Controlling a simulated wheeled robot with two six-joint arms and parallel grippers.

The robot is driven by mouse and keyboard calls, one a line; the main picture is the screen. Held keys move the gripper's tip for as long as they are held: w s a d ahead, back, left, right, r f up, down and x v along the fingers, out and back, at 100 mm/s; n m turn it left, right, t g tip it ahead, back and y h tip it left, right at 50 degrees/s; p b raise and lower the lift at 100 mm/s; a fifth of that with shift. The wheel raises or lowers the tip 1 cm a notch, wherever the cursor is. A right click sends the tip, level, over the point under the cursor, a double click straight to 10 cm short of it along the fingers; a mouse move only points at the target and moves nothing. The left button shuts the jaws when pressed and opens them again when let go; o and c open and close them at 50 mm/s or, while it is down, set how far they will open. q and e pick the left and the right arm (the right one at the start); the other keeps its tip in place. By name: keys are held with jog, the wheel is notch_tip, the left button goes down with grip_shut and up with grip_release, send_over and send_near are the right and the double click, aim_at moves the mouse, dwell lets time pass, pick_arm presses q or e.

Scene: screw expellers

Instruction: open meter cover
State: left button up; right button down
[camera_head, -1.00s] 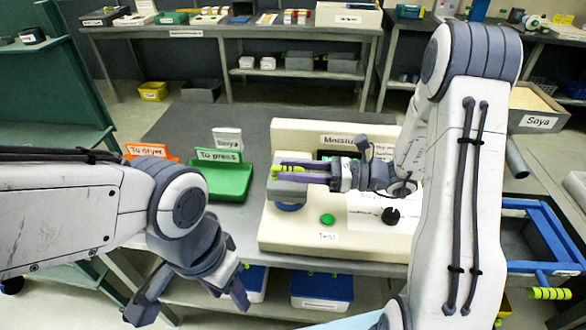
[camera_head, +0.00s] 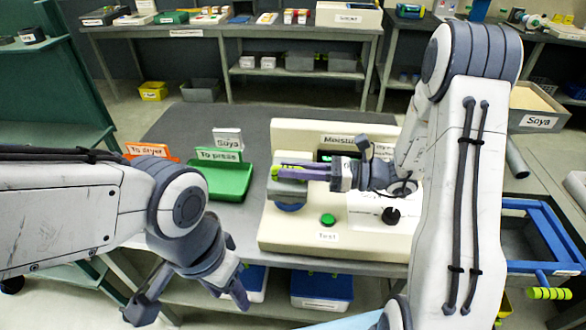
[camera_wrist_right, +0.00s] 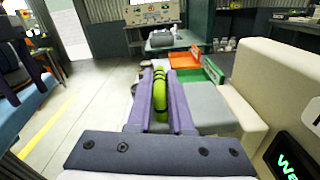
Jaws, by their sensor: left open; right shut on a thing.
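The moisture meter (camera_head: 285,235) is a cream box on the grey table, with a green Test button (camera_head: 328,220) and a black knob (camera_head: 390,215). Its grey cover (camera_head: 286,190) sits at the left side above a blue part (camera_head: 290,207). My right gripper (camera_head: 290,173) reaches in from the right and is shut on the cover's lime-green handle (camera_wrist_right: 160,95), which shows between the purple fingers in the right wrist view. The fingers hide part of the cover. My left gripper (camera_head: 195,300) is open and empty, low in front of the table.
A green "To press" tray (camera_head: 222,182) and an orange "To dryer" tray (camera_head: 150,150) stand left of the meter. A "Soya" card (camera_head: 228,138) stands behind the green tray. Blue-lidded boxes (camera_head: 322,290) lie on the shelf below. A blue frame (camera_head: 545,235) is at the right.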

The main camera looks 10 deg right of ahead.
jog(key=shift+s, duration=0.15)
dwell(0.6)
jog(key=shift+r+p, duration=0.3)
jog(key=shift+p, duration=0.35)
jog(key=r+m+p, duration=0.1)
jog(key=p, duration=0.2)
jog(key=w+r+m+p, duration=0.1)
jog(key=m+p, duration=0.1)
jog(key=p, duration=0.1)
jog(key=w+r+m+p, duration=0.1)
jog(key=m+p, duration=0.1)
jog(key=p, duration=0.1)
jog(key=shift+w+d+r, duration=0.1)
jog(key=shift+w+d, duration=0.1)
jog(key=shift+d, duration=0.1)
jog(key=shift+w+d+r+m+p, duration=0.15)
jog(key=shift+w+m+p, duration=0.25)
jog(key=shift+p, duration=0.1)
jog(key=shift+w+d+r+p, duration=0.1)
jog(key=shift+w+p, duration=0.15)
jog(key=shift+p, duration=0.05)
jog(key=shift+w, duration=0.1)
